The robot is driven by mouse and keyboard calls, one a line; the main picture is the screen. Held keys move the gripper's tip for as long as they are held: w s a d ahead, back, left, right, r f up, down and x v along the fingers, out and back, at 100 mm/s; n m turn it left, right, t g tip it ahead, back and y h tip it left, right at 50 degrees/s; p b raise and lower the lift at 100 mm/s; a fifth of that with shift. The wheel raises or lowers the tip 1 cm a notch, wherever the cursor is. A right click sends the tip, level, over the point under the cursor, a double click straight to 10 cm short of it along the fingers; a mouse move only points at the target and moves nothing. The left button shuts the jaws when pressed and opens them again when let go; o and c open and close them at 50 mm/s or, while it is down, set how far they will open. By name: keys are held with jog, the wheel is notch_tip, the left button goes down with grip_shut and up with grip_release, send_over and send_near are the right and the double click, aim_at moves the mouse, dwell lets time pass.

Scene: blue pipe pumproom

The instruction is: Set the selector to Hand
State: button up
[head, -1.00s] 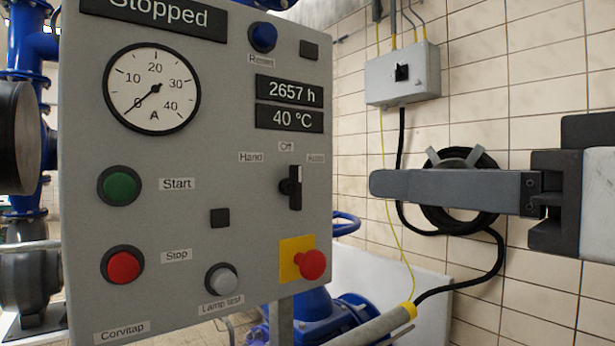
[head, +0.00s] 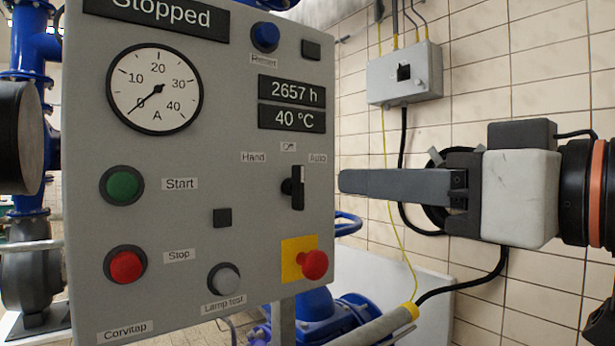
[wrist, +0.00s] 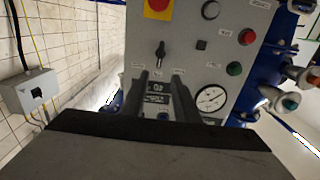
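The selector (head: 296,187) is a black knob with a white mark, on the right side of the grey panel (head: 190,235). Its handle stands about upright, below the Off label, with Hand (head: 253,157) to the left and Auto (head: 318,158) to the right. My gripper (head: 343,182) points left at about the selector's height, its tip just right of the panel edge in the head view. In the wrist view, the two fingers of my gripper (wrist: 160,75) are apart with nothing between them. The selector (wrist: 160,53) lies beyond the tips, apart from them, in line with the gap.
A red emergency button on a yellow plate (head: 314,265) sticks out below the selector. Green Start (head: 122,185), red Stop (head: 126,266) and lamp test (head: 224,279) buttons are also on the panel. A grey wall box (head: 404,74) with cables hangs behind, at the right.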

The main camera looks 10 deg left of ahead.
aim_at(302, 177)
jog(key=shift+x, duration=6.25)
jog(key=shift+w+d, duration=0.1)
grip_shut()
